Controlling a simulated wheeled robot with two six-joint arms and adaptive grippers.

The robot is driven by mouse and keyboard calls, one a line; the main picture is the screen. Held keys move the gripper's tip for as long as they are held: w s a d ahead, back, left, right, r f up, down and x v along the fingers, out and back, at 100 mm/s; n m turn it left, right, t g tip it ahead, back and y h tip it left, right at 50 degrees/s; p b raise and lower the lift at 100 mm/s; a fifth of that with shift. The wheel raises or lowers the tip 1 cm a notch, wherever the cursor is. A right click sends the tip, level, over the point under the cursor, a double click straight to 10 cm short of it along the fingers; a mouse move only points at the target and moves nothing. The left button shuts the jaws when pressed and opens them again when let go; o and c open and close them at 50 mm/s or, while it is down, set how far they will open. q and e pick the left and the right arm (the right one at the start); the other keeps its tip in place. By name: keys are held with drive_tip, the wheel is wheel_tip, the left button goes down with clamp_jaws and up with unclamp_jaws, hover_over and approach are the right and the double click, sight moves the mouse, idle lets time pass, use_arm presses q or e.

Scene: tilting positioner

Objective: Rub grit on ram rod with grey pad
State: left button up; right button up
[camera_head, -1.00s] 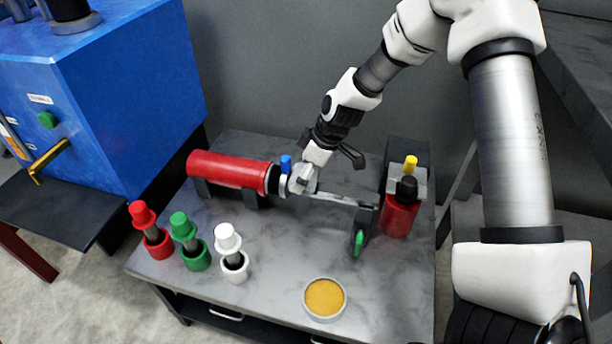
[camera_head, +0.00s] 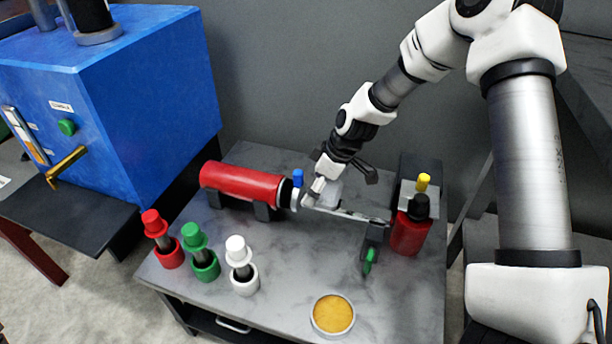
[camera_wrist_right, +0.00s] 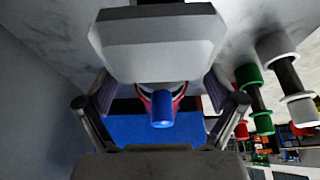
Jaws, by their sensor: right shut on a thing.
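The ram rod (camera_head: 352,214) runs from the red cylinder (camera_head: 240,182) to a dark bracket with a green handle (camera_head: 370,258). My right gripper (camera_head: 318,190) is shut on the grey pad (camera_head: 333,192), at the cylinder end of the rod. The pad (camera_wrist_right: 160,45) fills the upper middle of the right wrist view, between the two fingers. It overlaps the rod in the head view; whether it touches cannot be told. The pad hides part of the rod, and I cannot make out grit. My left gripper is not in view.
A blue knob (camera_head: 298,178) stands up beside the gripper. Red (camera_head: 158,238), green (camera_head: 200,252) and white (camera_head: 241,265) capped holders stand at front left. A round yellow-filled dish (camera_head: 333,315) is at the front. A red bottle (camera_head: 410,230) stands right of the rod.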

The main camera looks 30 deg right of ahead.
drive_tip(key=shift+s+d+r, duration=0.1)
drive_tip(key=shift+s+d, duration=0.05)
drive_tip(key=shift+s, duration=0.05)
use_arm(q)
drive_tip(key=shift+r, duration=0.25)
